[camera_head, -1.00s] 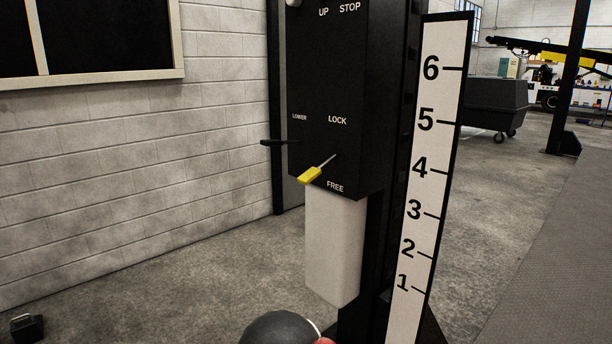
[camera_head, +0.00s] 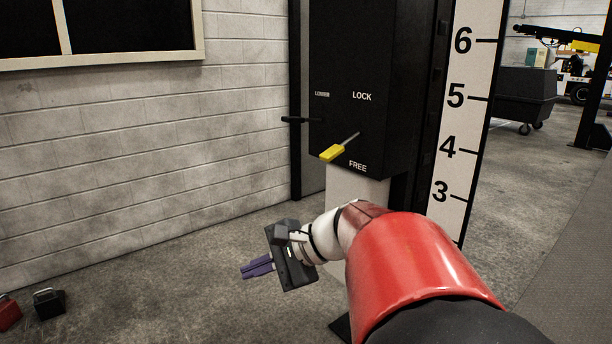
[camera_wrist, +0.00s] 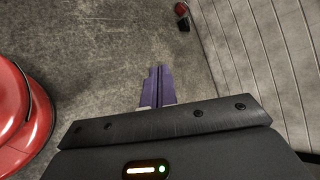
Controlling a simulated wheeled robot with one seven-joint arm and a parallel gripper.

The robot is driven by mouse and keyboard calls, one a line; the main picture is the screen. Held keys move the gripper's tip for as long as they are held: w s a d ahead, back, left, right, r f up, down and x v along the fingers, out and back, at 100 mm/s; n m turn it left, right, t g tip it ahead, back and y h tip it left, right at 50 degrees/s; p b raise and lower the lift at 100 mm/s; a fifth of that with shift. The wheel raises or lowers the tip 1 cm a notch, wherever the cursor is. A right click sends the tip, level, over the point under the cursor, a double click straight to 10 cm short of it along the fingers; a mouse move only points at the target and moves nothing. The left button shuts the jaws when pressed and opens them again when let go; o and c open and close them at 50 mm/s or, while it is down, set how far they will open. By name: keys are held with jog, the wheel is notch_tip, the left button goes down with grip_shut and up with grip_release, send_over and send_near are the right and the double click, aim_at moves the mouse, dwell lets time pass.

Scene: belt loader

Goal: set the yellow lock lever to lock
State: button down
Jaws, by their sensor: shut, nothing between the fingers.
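The yellow lock lever (camera_head: 332,152) is on the front of a black control box (camera_head: 350,60), between the labels LOCK above and FREE below. Its yellow grip points down and left, and its thin metal shaft runs up and right to the box. My gripper (camera_head: 244,270) is below and left of the lever, apart from it, with its purple fingers pointing left. The fingers also show in the wrist view (camera_wrist: 158,84), close together and empty over the concrete floor. The lever is not in the wrist view.
A black lever (camera_head: 297,120) marked LOWER sticks out on the box's left side. A numbered scale board (camera_head: 468,100) stands to the right. Small dark and red weights (camera_head: 48,303) lie on the floor at left.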

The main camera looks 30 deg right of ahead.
aim_at(342, 145)
jog(key=w+d+r+m+t+h+b, duration=0.1)
jog(key=d+m+t, duration=0.5)
jog(key=d, duration=1)
jog(key=w+d+r+m+t+h+b, duration=0.1)
jog(key=d+r+m+t+h, duration=0.2)
jog(key=d, duration=1.2)
jog(key=m+t+h, duration=0.1)
jog(key=m+t, duration=0.2)
jog(key=m, duration=0.2)
jog(key=shift+d, duration=0.35)
jog(key=shift+r, duration=0.1)
jog(key=w+a+r, duration=0.3)
jog(key=w+r, duration=0.3)
jog(key=w, duration=0.3)
jog(key=shift+w+p, duration=0.3)
jog(key=shift+p, duration=0.05)
jog(key=shift+a+r, duration=0.1)
